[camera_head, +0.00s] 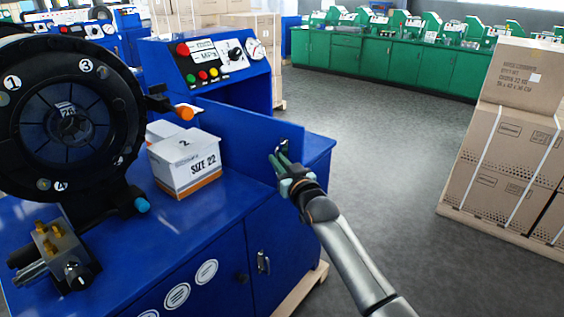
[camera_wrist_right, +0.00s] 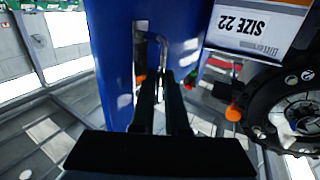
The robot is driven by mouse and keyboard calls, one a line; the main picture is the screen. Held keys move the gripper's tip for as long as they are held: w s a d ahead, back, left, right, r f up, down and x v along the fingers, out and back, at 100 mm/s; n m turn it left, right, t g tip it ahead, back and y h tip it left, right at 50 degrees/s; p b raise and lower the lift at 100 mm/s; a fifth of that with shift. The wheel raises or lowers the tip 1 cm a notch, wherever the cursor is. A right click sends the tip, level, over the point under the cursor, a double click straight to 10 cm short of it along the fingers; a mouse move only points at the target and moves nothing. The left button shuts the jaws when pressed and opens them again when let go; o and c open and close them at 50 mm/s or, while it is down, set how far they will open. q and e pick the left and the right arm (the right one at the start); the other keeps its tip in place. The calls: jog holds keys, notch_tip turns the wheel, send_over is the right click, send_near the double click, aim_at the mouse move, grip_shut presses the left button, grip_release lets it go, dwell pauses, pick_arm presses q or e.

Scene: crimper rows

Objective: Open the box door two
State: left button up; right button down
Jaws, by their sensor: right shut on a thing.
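A blue door panel (camera_head: 232,140) stands upright on the blue machine's bench. Its small metal handle (camera_head: 283,147) is near its right end. My right gripper (camera_head: 279,162) is at this handle, shut on it, and its fingers partly hide it. In the right wrist view the fingers (camera_wrist_right: 164,82) reach the handle (camera_wrist_right: 162,48) on the blue panel (camera_wrist_right: 112,60). My left gripper is not in view.
A white SIZE 22 box (camera_head: 186,165) sits on the bench beside the panel. A black round crimper head (camera_head: 70,120) stands at left, and a control panel (camera_head: 215,58) behind. Grey floor (camera_head: 385,150) is clear at right, before stacked cartons (camera_head: 505,160).

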jog(key=shift+s+a+r, duration=0.1)
jog(key=shift+a+r, duration=0.2)
jog(key=shift+a, duration=0.1)
jog(key=c, duration=1.3)
grip_release()
jog(key=shift+c, duration=0.2)
jog(key=shift+o, duration=1.4)
jog(key=shift+a+f, duration=0.15)
jog(key=shift+f, duration=0.05)
jog(key=shift+o, duration=0.7)
jog(key=shift+d+f, duration=0.1)
jog(key=shift+d, duration=0.25)
jog(key=p+v, duration=0.1)
jog(key=v, duration=1.1)
